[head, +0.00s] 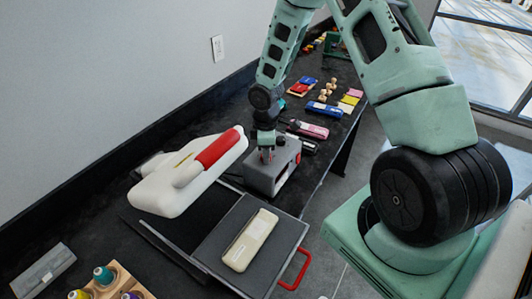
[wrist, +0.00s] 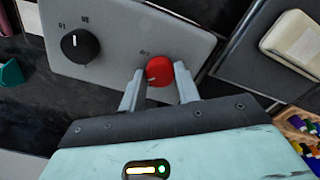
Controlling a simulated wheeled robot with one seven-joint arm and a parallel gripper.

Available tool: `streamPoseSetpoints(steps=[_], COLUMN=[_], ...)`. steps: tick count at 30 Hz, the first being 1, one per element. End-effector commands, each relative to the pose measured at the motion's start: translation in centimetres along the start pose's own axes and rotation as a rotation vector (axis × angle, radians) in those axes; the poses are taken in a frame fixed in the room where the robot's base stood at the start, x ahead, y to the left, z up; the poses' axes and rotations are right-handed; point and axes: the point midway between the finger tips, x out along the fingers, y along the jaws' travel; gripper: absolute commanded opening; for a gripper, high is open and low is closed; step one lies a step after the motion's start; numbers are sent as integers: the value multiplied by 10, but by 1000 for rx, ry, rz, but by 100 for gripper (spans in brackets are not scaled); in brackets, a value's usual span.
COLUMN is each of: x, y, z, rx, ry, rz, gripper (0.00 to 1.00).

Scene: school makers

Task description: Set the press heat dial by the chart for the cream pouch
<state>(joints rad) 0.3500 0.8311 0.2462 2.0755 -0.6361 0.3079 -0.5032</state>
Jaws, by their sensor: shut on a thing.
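The grey control box (wrist: 105,28) beside the press carries a red dial (wrist: 159,68) and a black dial (wrist: 81,46). My gripper (wrist: 160,76) is shut on the red dial, one finger on each side of it. The red dial shows a small pale mark toward its lower left; its lettering is too small to read. The black dial's white mark points up. In the head view my gripper (head: 266,153) reaches down onto the box (head: 262,179). The cream pouch (head: 250,240) lies on the press's dark lower plate (head: 215,245). I cannot make out the chart.
The white press head (head: 165,193) with its red handle (head: 219,148) stands left of the box. A red pull handle (head: 297,270) juts from the plate. Coloured pouches (head: 308,130) lie behind the box. A wooden rack of spools (head: 112,285) stands at front left.

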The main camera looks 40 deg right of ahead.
Motion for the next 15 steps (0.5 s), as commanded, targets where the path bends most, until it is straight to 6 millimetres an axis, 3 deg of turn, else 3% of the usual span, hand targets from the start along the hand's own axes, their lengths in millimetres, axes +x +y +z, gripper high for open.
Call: streamPoseSetpoints(steps=[15], x=[0], y=[1], z=[-1], rx=[63], ry=[2], rz=[2], gripper=[9])
